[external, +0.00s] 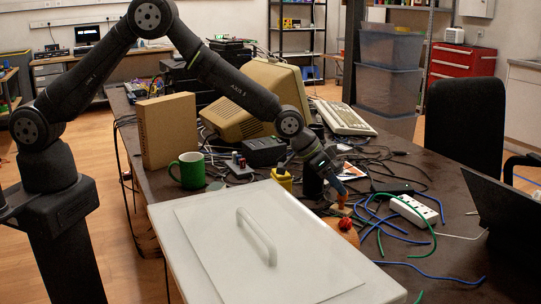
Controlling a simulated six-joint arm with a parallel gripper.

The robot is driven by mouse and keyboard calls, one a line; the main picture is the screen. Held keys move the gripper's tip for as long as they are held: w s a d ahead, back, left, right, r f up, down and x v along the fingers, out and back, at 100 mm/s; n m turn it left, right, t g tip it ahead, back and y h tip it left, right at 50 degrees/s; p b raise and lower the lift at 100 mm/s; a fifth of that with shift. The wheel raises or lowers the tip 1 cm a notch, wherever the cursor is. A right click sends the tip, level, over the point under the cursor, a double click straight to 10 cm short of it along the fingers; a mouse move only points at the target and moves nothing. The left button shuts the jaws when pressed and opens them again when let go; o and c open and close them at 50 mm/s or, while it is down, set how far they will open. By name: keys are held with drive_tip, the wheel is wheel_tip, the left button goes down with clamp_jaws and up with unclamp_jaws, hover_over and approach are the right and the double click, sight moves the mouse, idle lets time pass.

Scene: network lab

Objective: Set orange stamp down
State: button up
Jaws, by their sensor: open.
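A small orange-brown piece with a pale wider base, which looks like the orange stamp (341,204), stands upright on the dark table at the right of the white board. My gripper (337,190) points down and to the right, with its tip right at the stamp's top. Its jaws are open. The fingers are small and dark here, so I cannot tell if they touch the stamp.
A red ball-like thing (346,224) sits just in front of the stamp. A white board with a handle (262,237) fills the near table.

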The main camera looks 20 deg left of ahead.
sight(346, 198)
drive_tip(key=v, duration=0.6)
idle(0.3)
drive_tip(key=x, duration=1.2)
drive_tip(key=shift+f, duration=0.1)
drive_tip(key=shift+r, duration=0.2)
